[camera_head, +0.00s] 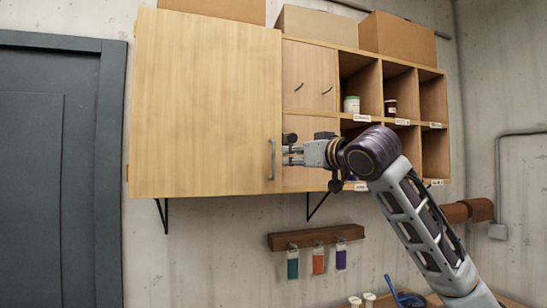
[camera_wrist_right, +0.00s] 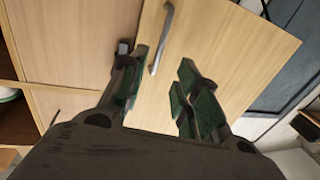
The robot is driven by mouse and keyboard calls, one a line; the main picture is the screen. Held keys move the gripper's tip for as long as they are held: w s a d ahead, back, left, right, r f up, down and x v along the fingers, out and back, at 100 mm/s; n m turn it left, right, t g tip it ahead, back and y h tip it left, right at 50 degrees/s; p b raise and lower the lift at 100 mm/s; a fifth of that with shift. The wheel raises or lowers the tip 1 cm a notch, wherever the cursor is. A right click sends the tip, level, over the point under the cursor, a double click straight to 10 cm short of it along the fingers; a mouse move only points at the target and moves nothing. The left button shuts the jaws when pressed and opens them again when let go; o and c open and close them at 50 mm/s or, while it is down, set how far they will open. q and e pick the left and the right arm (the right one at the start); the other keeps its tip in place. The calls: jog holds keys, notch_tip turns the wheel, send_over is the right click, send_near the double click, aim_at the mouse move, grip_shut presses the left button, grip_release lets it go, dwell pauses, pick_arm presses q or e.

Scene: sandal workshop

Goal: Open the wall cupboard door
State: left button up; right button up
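The wall cupboard door (camera_head: 205,105) is a large pale wooden panel at the left of the wall unit, and it looks shut. Its grey bar handle (camera_head: 272,158) stands upright near the lower right edge. My right gripper (camera_head: 287,150) is just right of the handle, pointing left. In the right wrist view, the two green-padded fingers of my right gripper (camera_wrist_right: 164,56) are apart with nothing between them. The handle (camera_wrist_right: 161,38) lies ahead of the gap, and the door (camera_wrist_right: 225,50) fills the background. I cannot tell whether a finger touches it. My left gripper is not in view.
Right of the door are small cabinet doors (camera_head: 309,75) and open cubbies (camera_head: 434,100) with jars. Boxes (camera_head: 398,38) sit on top. A rack (camera_head: 316,237) with coloured bottles hangs below. A dark door (camera_head: 50,170) is at the left. The wall between is clear.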

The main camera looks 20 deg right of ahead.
aim_at(274, 156)
jog(key=p+x, duration=0.3)
jog(key=x, duration=0.7)
jog(key=shift+w+a+r+p, duration=0.1)
jog(key=shift+w+p, duration=0.2)
jog(key=shift+x, duration=0.8)
grip_shut()
